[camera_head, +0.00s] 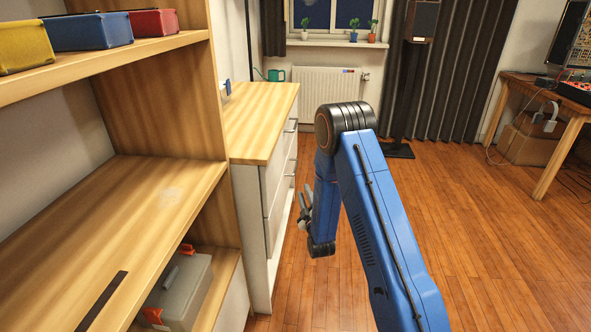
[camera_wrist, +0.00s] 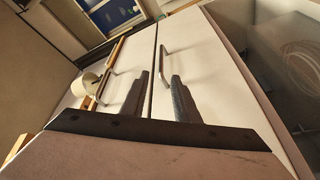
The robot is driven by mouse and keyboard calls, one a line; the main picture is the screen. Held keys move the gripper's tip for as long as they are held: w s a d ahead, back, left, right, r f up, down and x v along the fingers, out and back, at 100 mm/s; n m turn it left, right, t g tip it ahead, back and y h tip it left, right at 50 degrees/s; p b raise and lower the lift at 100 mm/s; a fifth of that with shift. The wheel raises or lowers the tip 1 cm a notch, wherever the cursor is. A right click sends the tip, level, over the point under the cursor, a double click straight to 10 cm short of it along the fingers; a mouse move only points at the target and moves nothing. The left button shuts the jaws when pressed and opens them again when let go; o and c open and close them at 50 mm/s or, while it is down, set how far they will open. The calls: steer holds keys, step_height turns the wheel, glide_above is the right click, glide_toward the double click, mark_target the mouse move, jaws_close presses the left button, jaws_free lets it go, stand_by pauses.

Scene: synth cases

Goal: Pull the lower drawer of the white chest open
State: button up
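The white chest (camera_head: 245,200) with a wooden top stands at centre left in the head view, its drawer fronts facing right. In the sideways-turned wrist view, the lower drawer (camera_wrist: 205,60) is the right-hand white front, with a metal bar handle (camera_wrist: 164,66). The upper drawer (camera_wrist: 130,75) is to its left, with its own handle (camera_wrist: 101,93). Both drawers look shut. My gripper (camera_head: 304,209) is beside the chest front. In the wrist view its two dark fingers (camera_wrist: 160,76) are apart and empty. The lower handle is just beyond the fingertips, roughly between them; contact cannot be told.
A wooden shelf unit (camera_head: 150,195) with coloured boxes stands left of the chest. A radiator (camera_head: 328,88) is behind, and a wooden desk (camera_head: 555,100) at right. The wooden floor (camera_head: 480,230) right of my arm is clear.

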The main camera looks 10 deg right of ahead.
steer(key=w+r, duration=0.1)
steer(key=w, duration=1)
steer(key=w+r, duration=0.1)
steer(key=w, duration=0.4)
steer(key=shift+w+a+r, duration=0.3)
steer(key=shift+w+r, duration=0.05)
jaws_close()
